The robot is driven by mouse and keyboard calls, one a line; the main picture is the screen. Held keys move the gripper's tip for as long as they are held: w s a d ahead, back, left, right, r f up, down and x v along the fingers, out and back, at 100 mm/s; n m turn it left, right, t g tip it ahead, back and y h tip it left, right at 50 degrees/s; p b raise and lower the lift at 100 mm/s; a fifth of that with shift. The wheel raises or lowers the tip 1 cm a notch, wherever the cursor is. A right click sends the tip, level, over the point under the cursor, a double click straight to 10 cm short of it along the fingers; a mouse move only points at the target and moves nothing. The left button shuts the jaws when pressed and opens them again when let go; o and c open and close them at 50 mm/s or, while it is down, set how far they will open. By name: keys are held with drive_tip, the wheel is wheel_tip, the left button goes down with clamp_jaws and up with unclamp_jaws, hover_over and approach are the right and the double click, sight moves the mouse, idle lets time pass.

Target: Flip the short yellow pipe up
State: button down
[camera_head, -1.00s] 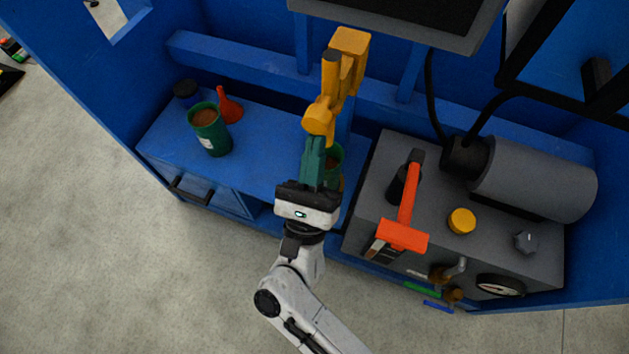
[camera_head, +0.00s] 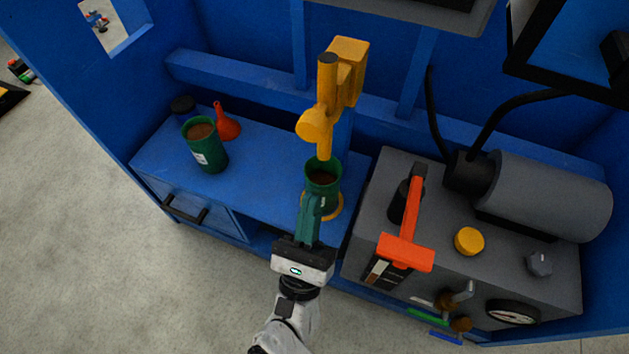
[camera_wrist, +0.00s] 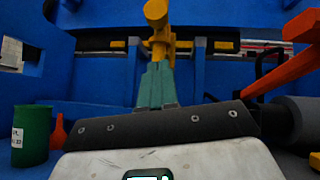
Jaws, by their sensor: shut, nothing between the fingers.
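The yellow fixture (camera_head: 347,88) is mounted above the blue bench in the head view. A short yellow pipe (camera_head: 325,143) points down from its round knob (camera_head: 314,124) toward a green cup with brown contents (camera_head: 323,181). Another yellow pipe with a dark end (camera_head: 328,78) stands upright on the fixture. My gripper (camera_head: 313,200) has teal fingers pressed together and empty. In the head view they overlap the cup's front, below the pipe; I cannot tell whether they touch the cup. The wrist view shows the shut fingers (camera_wrist: 157,84) in front of yellow fixture parts (camera_wrist: 157,14).
A yellow ring (camera_head: 336,207) lies around the cup's base. A grey machine with a red-orange handle (camera_head: 405,250) stands close right. The bench's middle is clear.

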drive_tip(key=shift+v, duration=2.5)
